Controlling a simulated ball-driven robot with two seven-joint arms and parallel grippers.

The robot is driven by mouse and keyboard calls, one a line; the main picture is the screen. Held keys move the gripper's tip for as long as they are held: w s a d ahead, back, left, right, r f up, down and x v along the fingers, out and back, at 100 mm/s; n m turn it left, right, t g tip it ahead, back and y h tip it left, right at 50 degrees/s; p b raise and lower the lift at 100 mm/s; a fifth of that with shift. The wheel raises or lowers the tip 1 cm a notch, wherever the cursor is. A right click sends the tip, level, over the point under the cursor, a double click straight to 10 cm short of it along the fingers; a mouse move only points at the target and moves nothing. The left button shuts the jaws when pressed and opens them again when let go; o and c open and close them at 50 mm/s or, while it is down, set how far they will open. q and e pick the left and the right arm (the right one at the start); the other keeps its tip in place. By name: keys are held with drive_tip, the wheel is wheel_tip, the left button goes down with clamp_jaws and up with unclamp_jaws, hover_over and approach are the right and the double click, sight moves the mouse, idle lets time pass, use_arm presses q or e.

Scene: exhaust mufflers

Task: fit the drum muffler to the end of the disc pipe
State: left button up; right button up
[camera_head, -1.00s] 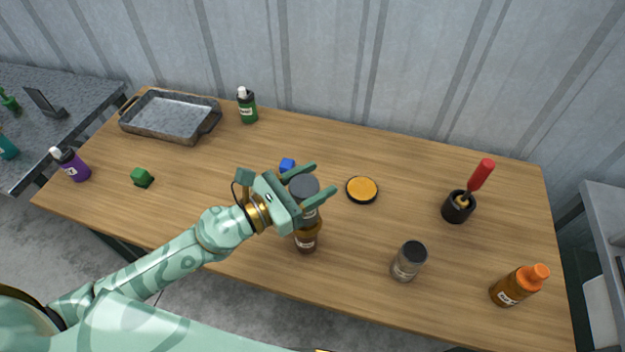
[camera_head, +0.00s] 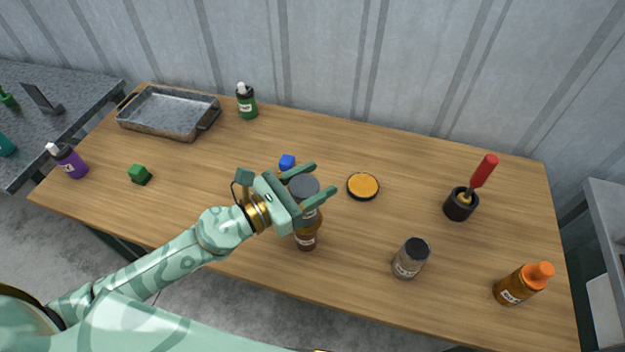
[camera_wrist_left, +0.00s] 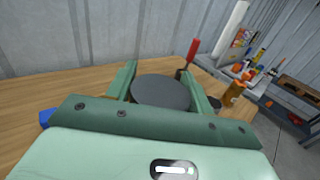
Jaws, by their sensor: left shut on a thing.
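Nothing that I can surely name as a drum muffler or a disc pipe shows. My left gripper (camera_head: 322,180) is shut on a round dark-grey-topped thing (camera_head: 303,186) over the middle of the wooden table. Its flat dark top (camera_wrist_left: 160,92) also shows between the fingers in the left wrist view. Below it in the head view is a brown bottle (camera_head: 306,240) with a label; I cannot tell whether it is part of the held thing. An orange disc with a black rim (camera_head: 362,187) lies just right of the gripper. My right gripper is not in view.
A blue cube (camera_head: 287,162) is close behind the gripper. A dark-lidded jar (camera_head: 410,259), an orange bottle (camera_head: 522,284) and a black cup with a red-handled tool (camera_head: 461,204) stand to the right. A metal tray (camera_head: 168,113), green bottle (camera_head: 246,102) and green cube (camera_head: 139,175) are left.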

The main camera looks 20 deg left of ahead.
use_arm(q)
drive_tip(key=o, duration=1.1)
drive_tip(key=shift+c, duration=0.2)
